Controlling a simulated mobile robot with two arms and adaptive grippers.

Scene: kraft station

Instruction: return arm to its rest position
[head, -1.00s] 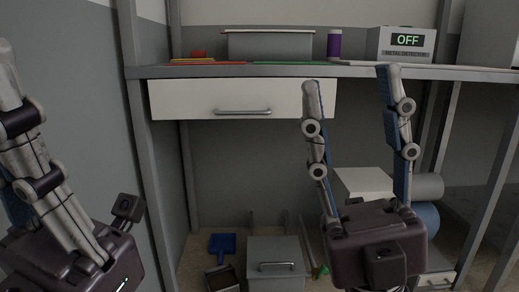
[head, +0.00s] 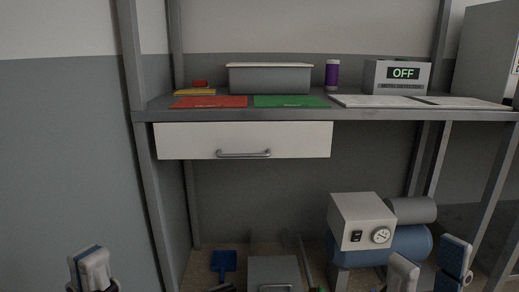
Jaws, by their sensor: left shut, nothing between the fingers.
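My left gripper (head: 90,268) shows only its fingertips at the lower left edge of the head view. They are together and empty, in front of the grey wall. My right gripper (head: 429,265) shows only its two fingertips at the lower right. They are apart with nothing visible between them, in front of the blue tank. The rest of both arms is out of the frame.
A bench (head: 230,116) carries a grey bin (head: 270,79), red mat (head: 209,102), green mat (head: 291,102), purple bottle (head: 332,74) and metal detector (head: 397,77). Its white drawer (head: 243,140) is shut. Below stand a compressor (head: 361,220) and a grey box (head: 273,269).

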